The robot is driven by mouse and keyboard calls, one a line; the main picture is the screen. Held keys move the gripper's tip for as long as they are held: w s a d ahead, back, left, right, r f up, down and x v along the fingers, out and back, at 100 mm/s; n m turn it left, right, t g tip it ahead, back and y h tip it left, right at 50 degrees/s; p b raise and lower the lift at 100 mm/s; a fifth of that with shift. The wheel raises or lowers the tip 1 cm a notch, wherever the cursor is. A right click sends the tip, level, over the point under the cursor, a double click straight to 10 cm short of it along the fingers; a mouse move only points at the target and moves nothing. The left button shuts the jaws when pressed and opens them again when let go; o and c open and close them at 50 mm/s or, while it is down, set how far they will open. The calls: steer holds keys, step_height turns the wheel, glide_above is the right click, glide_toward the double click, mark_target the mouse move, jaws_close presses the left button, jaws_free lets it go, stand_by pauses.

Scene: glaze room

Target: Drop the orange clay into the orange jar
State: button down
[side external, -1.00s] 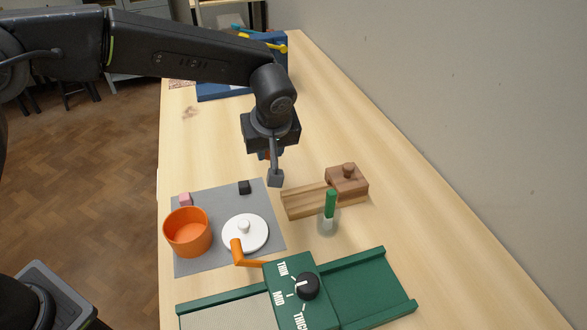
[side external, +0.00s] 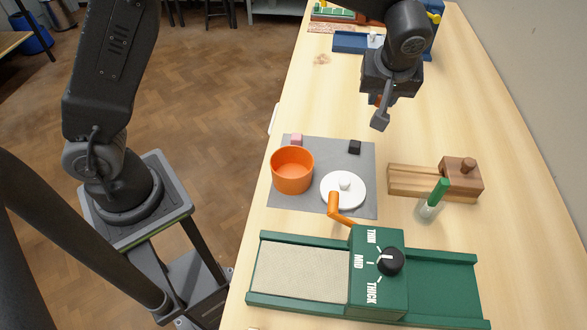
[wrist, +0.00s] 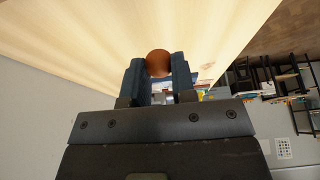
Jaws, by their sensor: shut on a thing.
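The orange clay (wrist: 159,63) is a small round ball between the two blue fingertips of my gripper (wrist: 159,72) in the wrist view. My gripper also shows in the side view (side external: 376,100), shut on the clay, which is mostly hidden there. It is held above the table, beyond the mat and up and right of the jar in the picture. The orange jar (side external: 292,174) stands upright and open on the grey mat (side external: 318,149). I see nothing in the visible part of its inside.
A white knobbed disc (side external: 343,190), a pink cube (side external: 296,139) and a black cube (side external: 354,147) are on the mat. A green slab roller (side external: 379,276) with orange crank (side external: 338,212) is in front.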

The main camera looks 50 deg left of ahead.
stand_by(0.3)
steer(key=s+a+f, duration=0.2)
steer(key=s, duration=1.7)
steer(key=shift+w+d+f, duration=0.1)
steer(key=shift+f, duration=1.2)
steer(key=shift+w+d+f, duration=0.1)
steer(key=shift+f, duration=1.15)
steer(key=c, duration=0.9)
jaws_free()
steer(key=shift+o, duration=0.2)
steer(key=v, duration=1.4)
